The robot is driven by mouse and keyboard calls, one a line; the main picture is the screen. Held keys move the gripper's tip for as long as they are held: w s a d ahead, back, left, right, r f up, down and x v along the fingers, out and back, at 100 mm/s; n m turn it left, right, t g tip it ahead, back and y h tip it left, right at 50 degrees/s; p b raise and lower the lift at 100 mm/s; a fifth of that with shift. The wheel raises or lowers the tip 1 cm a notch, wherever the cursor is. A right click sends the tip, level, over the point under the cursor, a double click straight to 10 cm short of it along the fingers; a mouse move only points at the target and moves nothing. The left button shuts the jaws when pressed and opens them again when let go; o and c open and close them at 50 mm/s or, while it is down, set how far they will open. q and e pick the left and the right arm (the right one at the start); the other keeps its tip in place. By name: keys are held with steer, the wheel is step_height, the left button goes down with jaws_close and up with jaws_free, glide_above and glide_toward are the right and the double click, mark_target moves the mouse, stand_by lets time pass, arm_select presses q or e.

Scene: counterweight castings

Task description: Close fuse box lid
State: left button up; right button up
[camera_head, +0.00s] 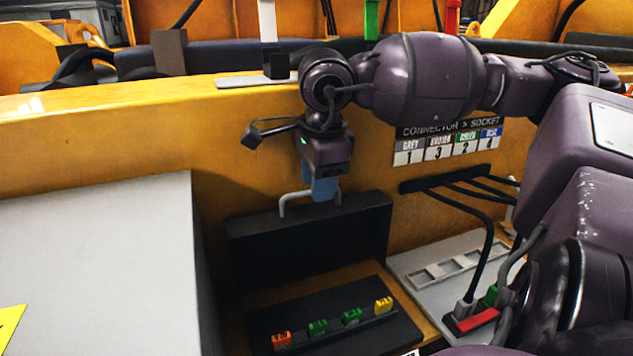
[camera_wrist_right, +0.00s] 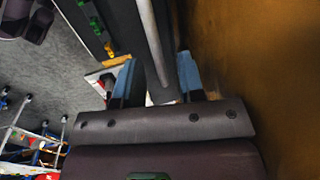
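The black fuse box lid (camera_head: 300,240) stands open, raised at the back of the fuse box against the yellow wall. A grey bar handle (camera_head: 283,205) is on its top edge. The fuse box base (camera_head: 395,335) holds orange, green and yellow fuses. My right gripper (camera_head: 322,190) points down at the handle. In the right wrist view its blue fingers (camera_wrist_right: 157,68) are apart, with the handle bar (camera_wrist_right: 150,35) between them and gaps showing on both sides. The handle's right part is hidden behind the fingers in the head view. My left gripper is not in view.
A light grey box (camera_head: 95,260) stands at left. Right of the fuse box is a grey socket panel (camera_head: 440,270) with black cables and plugs. A connector chart (camera_head: 450,140) is on the yellow wall. The space above the fuses is clear.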

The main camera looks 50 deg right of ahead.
jaws_close()
stand_by(0.5)
